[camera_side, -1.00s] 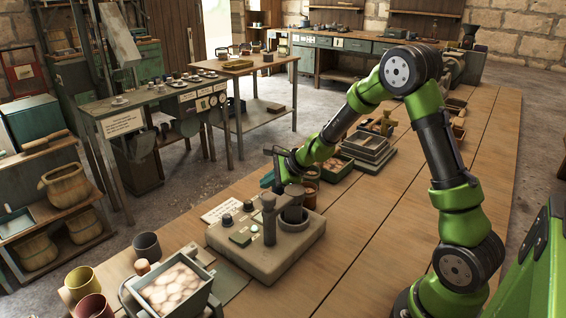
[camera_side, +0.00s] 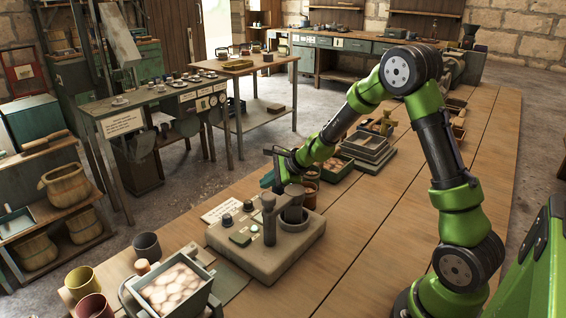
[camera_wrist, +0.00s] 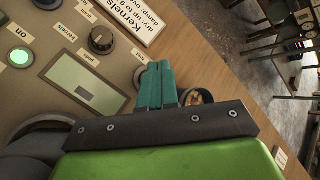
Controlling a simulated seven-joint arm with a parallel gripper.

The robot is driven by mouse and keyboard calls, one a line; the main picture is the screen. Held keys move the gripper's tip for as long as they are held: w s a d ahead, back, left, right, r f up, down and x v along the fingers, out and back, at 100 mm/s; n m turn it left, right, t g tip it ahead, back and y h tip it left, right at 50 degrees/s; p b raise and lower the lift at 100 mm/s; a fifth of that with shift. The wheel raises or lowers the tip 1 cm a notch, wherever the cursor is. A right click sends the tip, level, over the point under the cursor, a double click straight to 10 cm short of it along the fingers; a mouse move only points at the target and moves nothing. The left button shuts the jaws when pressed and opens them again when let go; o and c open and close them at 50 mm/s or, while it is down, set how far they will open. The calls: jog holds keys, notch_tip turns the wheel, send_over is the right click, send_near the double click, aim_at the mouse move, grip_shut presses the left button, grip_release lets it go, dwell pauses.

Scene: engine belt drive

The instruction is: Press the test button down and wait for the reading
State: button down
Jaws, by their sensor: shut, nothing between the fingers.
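A grey tester box (camera_side: 262,262) sits on the bench, with dark round controls, a small green display and upright posts on top. In the wrist view its display panel (camera_wrist: 85,92) shows no readable figures. A green lamp (camera_wrist: 15,57) marked "on" is lit, and a dark knob (camera_wrist: 102,40) stands above the display. Another dark round control (camera_wrist: 139,78) is partly hidden behind my fingers; I cannot tell whether it is the test button or pressed. My gripper (camera_wrist: 157,75) has teal fingers, shut and empty. In the side view my gripper (camera_side: 267,180) is by the box's far edge, partly hidden.
A printed kernels card (camera_wrist: 125,18) lies beside the box. A tray of pale kernels (camera_side: 172,288) and several cups stand at the near left. Stacked trays (camera_side: 368,146) and jars are beyond the box.

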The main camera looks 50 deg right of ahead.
jog(key=shift+f, duration=0.2)
jog(key=shift+f, duration=0.2)
jog(key=shift+f, duration=0.45)
dwell(0.8)
jog(key=shift+r, duration=0.85)
jog(key=shift+r, duration=2.55)
